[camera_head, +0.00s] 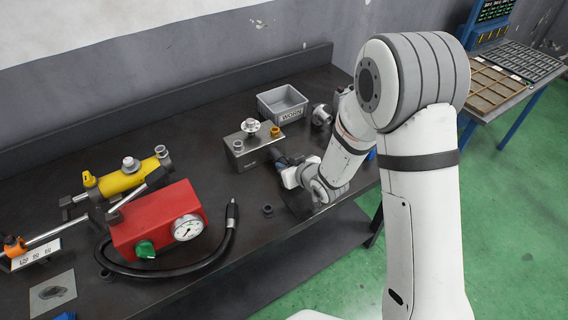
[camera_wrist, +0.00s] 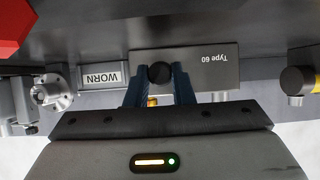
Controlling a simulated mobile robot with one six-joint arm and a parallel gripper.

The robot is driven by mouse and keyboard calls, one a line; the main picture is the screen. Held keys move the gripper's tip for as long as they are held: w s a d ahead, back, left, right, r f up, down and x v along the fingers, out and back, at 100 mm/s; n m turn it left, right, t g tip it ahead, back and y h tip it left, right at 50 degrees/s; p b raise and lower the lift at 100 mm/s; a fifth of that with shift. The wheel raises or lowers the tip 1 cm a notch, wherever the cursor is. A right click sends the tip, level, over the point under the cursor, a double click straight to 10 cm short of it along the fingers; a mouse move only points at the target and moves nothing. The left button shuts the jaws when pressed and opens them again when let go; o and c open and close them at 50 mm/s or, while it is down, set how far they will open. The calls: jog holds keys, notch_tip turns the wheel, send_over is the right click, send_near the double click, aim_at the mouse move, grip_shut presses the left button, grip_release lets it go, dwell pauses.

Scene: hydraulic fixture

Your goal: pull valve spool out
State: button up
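The grey valve block (camera_head: 256,150) stands on the dark bench, with a round silver knob and an orange cap on top. In the wrist view the block (camera_wrist: 206,64) reads "Type 60" upside down. A dark round end (camera_wrist: 160,73), which looks like the valve spool's, shows at the block's face. My gripper (camera_wrist: 160,80) has its two blue fingers on either side of this end, very near or touching it; I cannot tell whether they press on it. In the head view my gripper (camera_head: 282,163) is at the block's right-hand front side, and the spool is hidden there.
A grey bin (camera_head: 283,104) labelled "WORN" stands behind the block. A metal fitting (camera_head: 321,115) is beside it. A red gauge box (camera_head: 158,219) with a black hose and a yellow cylinder (camera_head: 128,177) stand left. A small dark ring (camera_head: 267,210) lies on the bench in front.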

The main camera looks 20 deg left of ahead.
grip_shut()
jog(key=shift+s+d+b, duration=0.55)
jog(key=shift+s+d, duration=0.75)
jog(key=shift+d, duration=0.25)
jog(key=shift+s+d+b, duration=0.55)
jog(key=shift+s+d, duration=0.75)
jog(key=shift+d, duration=0.25)
jog(key=shift+s+d+r+p, duration=0.3)
jog(key=shift+s+r, duration=0.05)
jog(key=shift+r, duration=0.15)
jog(key=shift+s+d+r+p, duration=0.25)
jog(key=shift+s+d+r, duration=0.1)
jog(key=shift+r, duration=0.1)
jog(key=shift+s+r+p, duration=0.1)
jog(key=shift+r+p, duration=0.1)
jog(key=shift+p, duration=0.6)
jog(key=shift+a+p, duration=0.1)
jog(key=shift+p, duration=1.15)
